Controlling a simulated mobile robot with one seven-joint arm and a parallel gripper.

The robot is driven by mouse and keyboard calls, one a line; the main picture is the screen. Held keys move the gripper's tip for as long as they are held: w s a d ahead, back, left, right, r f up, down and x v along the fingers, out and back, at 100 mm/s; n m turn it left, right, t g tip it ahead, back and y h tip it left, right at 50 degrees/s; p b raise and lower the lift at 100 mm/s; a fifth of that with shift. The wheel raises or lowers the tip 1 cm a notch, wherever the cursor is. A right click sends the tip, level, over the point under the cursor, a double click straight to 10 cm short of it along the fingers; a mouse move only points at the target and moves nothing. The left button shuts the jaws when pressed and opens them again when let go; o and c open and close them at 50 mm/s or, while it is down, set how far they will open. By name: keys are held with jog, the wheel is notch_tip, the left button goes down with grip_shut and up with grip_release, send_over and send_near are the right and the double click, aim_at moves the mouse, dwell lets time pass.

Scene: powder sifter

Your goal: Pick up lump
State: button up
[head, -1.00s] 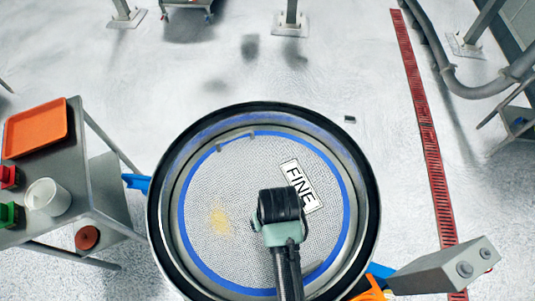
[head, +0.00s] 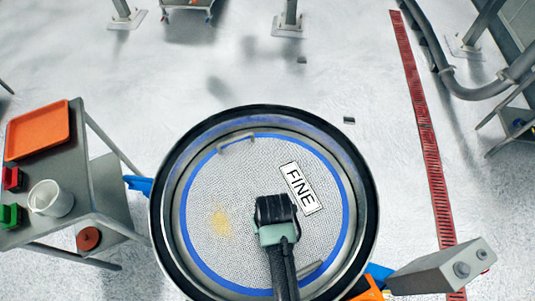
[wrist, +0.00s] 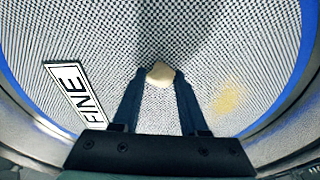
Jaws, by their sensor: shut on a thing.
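A small pale cream lump (wrist: 160,74) sits between the fingertips of my gripper (wrist: 160,82) in the wrist view. The two dark fingers are shut on it, one on each side. In the head view my gripper (head: 276,212) is over the sieve mesh (head: 235,180), right of its middle, and hides the lump there. I cannot tell exactly how far the lump is above the mesh.
The sieve has a blue inner ring and a dark round rim (head: 160,205). A FINE label (head: 300,187) lies beside my gripper, and a yellowish powder patch (head: 221,222) is to the left. A cart with an orange tray (head: 37,129) and a white cup (head: 50,198) stands at left.

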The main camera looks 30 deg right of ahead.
grip_shut()
